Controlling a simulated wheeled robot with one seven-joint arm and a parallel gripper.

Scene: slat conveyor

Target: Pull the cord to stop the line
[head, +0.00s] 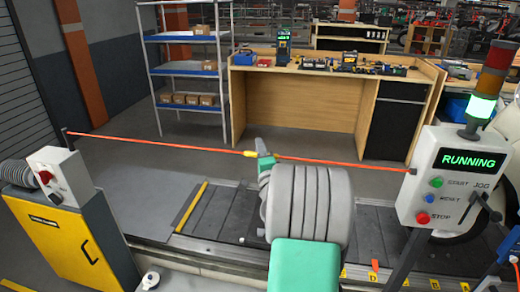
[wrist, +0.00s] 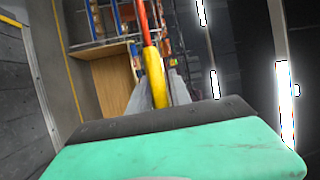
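The orange cord (head: 165,143) runs taut and nearly straight from a post at the left to the control box (head: 440,182) at the right. Its yellow sleeve (head: 250,153) shows at my gripper (head: 264,150). In the wrist view the yellow sleeve (wrist: 156,78) lies between the two grey fingers of my gripper (wrist: 158,88), and both fingers appear to touch it. The fingertips are partly hidden behind the sleeve and my wrist. The control box display reads RUNNING in green, and the stack light (head: 483,103) glows green.
The slat conveyor (head: 205,212) runs beneath the cord and my arm. A yellow cabinet (head: 62,240) stands at the left. Behind are a shelf rack (head: 188,70) with small boxes and a wooden workbench (head: 305,100). The floor between cord and bench is clear.

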